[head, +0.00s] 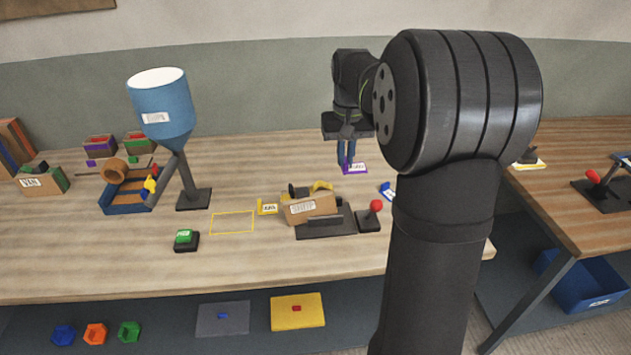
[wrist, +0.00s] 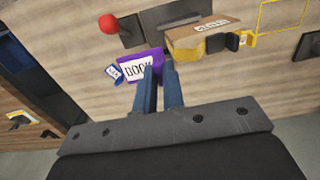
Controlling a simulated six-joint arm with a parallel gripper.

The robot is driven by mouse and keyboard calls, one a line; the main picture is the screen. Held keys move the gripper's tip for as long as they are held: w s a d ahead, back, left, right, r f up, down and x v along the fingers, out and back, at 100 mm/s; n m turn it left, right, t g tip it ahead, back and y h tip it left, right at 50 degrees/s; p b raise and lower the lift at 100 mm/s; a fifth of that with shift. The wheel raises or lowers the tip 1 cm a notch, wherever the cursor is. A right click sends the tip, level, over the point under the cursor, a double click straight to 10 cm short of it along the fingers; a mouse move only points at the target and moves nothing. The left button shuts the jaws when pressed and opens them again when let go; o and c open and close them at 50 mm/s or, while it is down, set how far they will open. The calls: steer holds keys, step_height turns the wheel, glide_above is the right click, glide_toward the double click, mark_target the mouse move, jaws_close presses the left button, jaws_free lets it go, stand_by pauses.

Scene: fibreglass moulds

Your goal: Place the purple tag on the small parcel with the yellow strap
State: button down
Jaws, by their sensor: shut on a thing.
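The purple tag (head: 356,168) has a white lettered label and also shows in the wrist view (wrist: 131,68). My gripper (head: 346,162) is shut on its edge, with the blue fingers (wrist: 160,72) pointing down at it. I cannot tell whether the tag touches the table. The small brown parcel (head: 309,208) has a white label on it and lies in front of my gripper, to its left in the head view. A curved yellow piece (head: 322,186), perhaps its strap, and a black piece show at its back. In the wrist view the parcel (wrist: 185,46) is up and to the right of the tag.
A dark plate (head: 326,228) and a red-knobbed device (head: 369,218) stand by the parcel. A blue tag (head: 388,191) and a yellow tag (head: 268,208) lie nearby. A yellow outline (head: 232,222) marks bare table left of the parcel. A blue hopper (head: 163,105) stands farther left.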

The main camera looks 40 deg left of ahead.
steer(key=a+f, duration=0.1)
steer(key=a, duration=0.1)
steer(key=s+a+f, duration=0.1)
steer(key=a+f, duration=0.1)
steer(key=a, duration=0.1)
steer(key=s+a+f, duration=0.1)
steer(key=a+f, duration=0.1)
steer(key=a, duration=0.1)
steer(key=shift+s+f, duration=0.1)
steer(key=shift+s, duration=0.1)
steer(key=shift+f, duration=1.95)
steer(key=c, duration=1.5)
jaws_free()
step_height(320, 180, up, 12)
steer(key=shift+r, duration=0.1)
